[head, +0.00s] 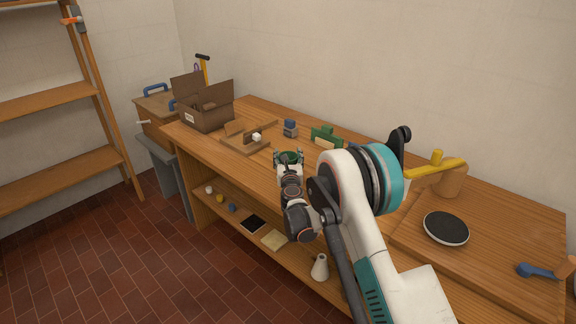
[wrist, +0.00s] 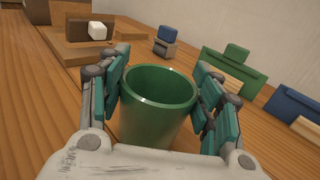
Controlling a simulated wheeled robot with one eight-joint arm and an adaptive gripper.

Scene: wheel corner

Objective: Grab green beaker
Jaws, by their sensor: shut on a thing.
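The green beaker (wrist: 155,115) is a round, open-topped cup, upright and empty as far as I see inside. In the wrist view it stands between the two teal-padded fingers of my gripper (wrist: 160,98), which is shut on it from both sides. In the head view only a bit of the green beaker (head: 288,157) shows between the fingers of my gripper (head: 288,158), above the workbench's front part. My arm hides part of the bench. I cannot tell whether the beaker's base touches the bench top.
A wooden tray with a white block (head: 256,137) lies behind and left. A blue-topped grey block (head: 290,128) and a green block piece (head: 326,136) stand at the back. A cardboard box (head: 204,103) is at the far left. A black round disc (head: 446,228) lies at right.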

